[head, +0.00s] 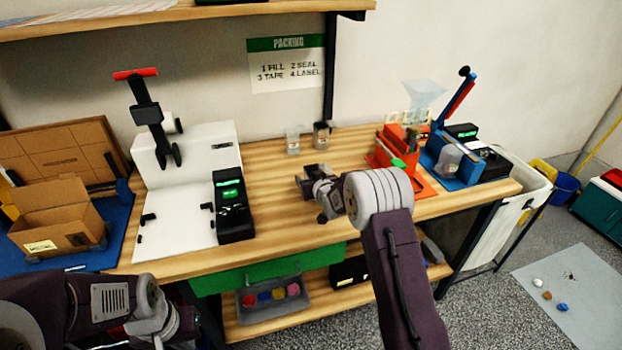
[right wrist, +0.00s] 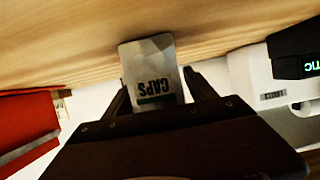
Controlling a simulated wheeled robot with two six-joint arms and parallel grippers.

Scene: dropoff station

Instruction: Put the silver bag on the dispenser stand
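The silver bag (right wrist: 152,68) is small, pale grey and marked CAPS, upside down in the right wrist view. It lies between the two fingertips of my right gripper (right wrist: 157,80), which appear to touch its side edges. In the head view, my right gripper (head: 318,188) is over the middle of the bench, with a small grey shape at its tip. A clear funnel-shaped hopper (head: 424,92) stands at the back right; I cannot tell for certain whether it belongs to the dispenser stand. My left arm is at lower left, its fingertips out of sight.
A white machine (head: 190,155) with a black display unit (head: 233,205) stands left of centre. Two small containers (head: 293,140) (head: 321,135) stand near the wall. An orange holder (head: 390,150) and a blue lever device (head: 460,165) are at right. An open cardboard box (head: 55,220) is at left.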

